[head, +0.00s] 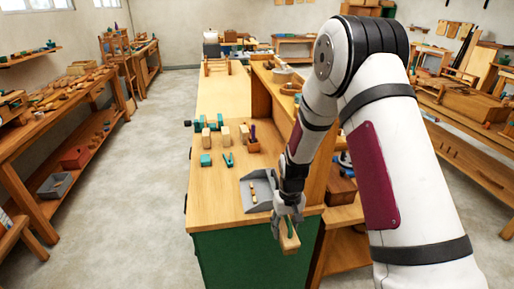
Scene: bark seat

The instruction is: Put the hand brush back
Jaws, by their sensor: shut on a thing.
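My gripper (285,217) points down at the near right corner of the workbench top (215,212). It is shut on the hand brush (290,242), a pale wooden piece with a thin green strip along it. The brush hangs at the bench's near edge, in front of the green end panel (240,255). The fingers hide its upper part. A grey dustpan (263,203) lies on the bench just behind and left of the gripper, with a small pale wooden piece in it.
Wooden blocks (226,134), a teal block (206,160), teal pliers (228,160) and a small holder (253,146) stand farther back on the bench. A raised wooden shelf borders its right side. The bench's front left is clear; open floor (140,130) lies left.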

